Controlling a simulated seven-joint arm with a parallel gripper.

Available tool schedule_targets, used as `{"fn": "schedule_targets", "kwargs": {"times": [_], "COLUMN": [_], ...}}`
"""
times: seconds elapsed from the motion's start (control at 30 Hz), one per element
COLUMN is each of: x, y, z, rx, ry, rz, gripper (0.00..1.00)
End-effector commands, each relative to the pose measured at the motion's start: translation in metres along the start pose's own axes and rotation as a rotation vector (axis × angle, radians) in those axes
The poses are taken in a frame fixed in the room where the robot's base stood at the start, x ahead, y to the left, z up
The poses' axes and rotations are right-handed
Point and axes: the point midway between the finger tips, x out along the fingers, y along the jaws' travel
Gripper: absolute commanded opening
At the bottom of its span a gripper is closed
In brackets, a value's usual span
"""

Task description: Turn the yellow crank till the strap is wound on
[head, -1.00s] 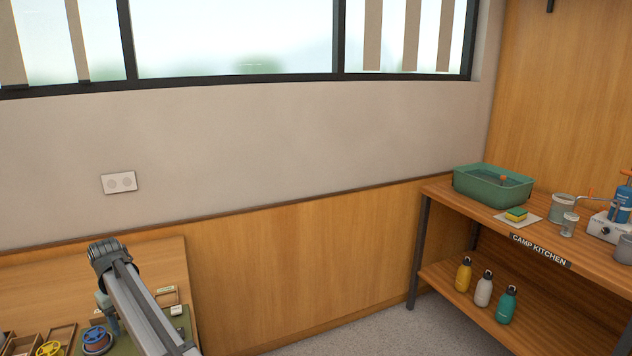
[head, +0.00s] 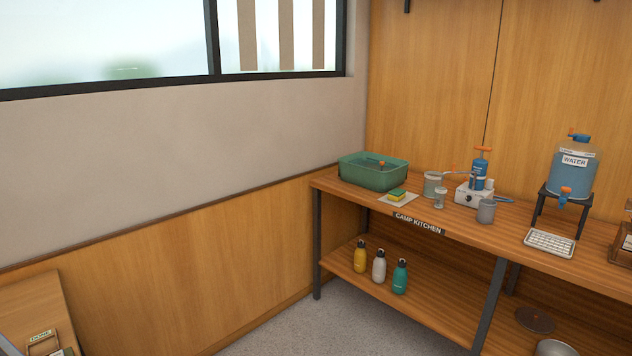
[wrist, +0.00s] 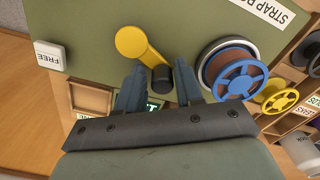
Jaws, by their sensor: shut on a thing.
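In the wrist view the yellow crank (wrist: 140,45) is on a green panel (wrist: 110,25), its arm slanting down and right to a black knob (wrist: 161,79). My gripper (wrist: 158,72) has a finger on each side of this knob and is shut on it. A spool with a blue spoked wheel (wrist: 236,84) and a brown winding is to the right of the crank. How far the strap is wound on cannot be told. The head view shows neither crank nor gripper.
A white FREE block (wrist: 50,55) is at the panel's left. A yellow spoked wheel (wrist: 279,96) and wooden trays (wrist: 92,98) are nearby. In the head view, a camp kitchen bench (head: 465,237) holds a green basin (head: 372,172) and a water jug (head: 572,171).

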Motion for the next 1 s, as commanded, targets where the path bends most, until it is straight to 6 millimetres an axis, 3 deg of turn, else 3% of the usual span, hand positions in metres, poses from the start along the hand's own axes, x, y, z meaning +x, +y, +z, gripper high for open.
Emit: {"fn": "schedule_targets", "kwargs": {"times": [0.27,0.53,0.87,0.9,1.0], "x": [0.0,0.0,0.0,0.0,0.0], "y": [-0.001,0.015,0.02,0.02,0.02], "z": [0.001,-0.003,-0.005,-0.005,-0.005], "rx": [0.0,0.002,0.0,0.0,0.0], "ry": [-0.004,-0.005,-0.003,-0.002,-0.002], "rz": [-0.005,-0.003,-0.003,-0.003,-0.002], "gripper": [0.09,0.0,0.0,0.26,0.36]}}
